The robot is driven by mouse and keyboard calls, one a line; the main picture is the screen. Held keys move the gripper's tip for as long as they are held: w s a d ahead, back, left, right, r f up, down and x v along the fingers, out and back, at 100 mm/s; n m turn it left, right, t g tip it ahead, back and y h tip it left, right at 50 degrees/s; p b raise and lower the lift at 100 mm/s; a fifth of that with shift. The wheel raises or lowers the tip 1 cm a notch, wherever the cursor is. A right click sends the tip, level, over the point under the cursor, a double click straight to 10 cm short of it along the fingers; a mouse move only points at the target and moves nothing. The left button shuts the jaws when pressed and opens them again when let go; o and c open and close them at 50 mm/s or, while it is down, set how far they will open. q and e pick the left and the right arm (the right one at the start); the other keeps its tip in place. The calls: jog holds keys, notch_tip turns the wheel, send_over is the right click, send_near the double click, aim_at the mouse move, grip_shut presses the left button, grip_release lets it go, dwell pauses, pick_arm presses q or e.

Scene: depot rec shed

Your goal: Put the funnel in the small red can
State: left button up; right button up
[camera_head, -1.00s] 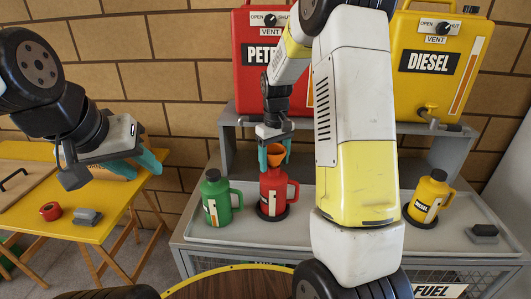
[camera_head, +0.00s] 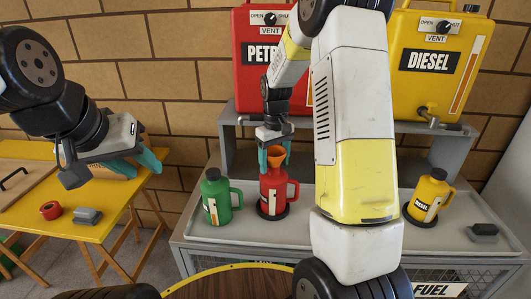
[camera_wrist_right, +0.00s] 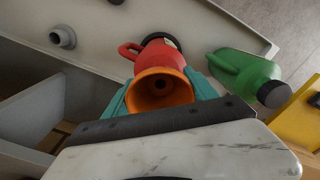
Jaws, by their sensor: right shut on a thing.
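The orange funnel (camera_head: 277,155) is at the top of the small red can (camera_head: 272,190). My right gripper (camera_head: 274,158) is shut on the funnel, with a teal finger on each side of it. In the right wrist view the funnel (camera_wrist_right: 160,90) shows its wide mouth, with the red can (camera_wrist_right: 157,57) behind it. Whether the spout is inside the can's neck is hidden. The can stands upright on a dark round base in the grey tray (camera_head: 330,225). My left gripper (camera_head: 135,160) is over the yellow table; its finger gap is not clear.
A green can (camera_head: 215,197) stands left of the red can, and a yellow diesel can (camera_head: 428,196) stands to the right. Large red petrol and yellow diesel tanks (camera_head: 437,60) sit on the shelf behind. Red tape (camera_head: 50,210) and a grey block (camera_head: 87,216) lie on the yellow table.

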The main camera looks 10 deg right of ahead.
jog(key=o, duration=1)
jog(key=shift+o, duration=0.2)
notch_tip(320, 180, up, 11)
dwell(0.3)
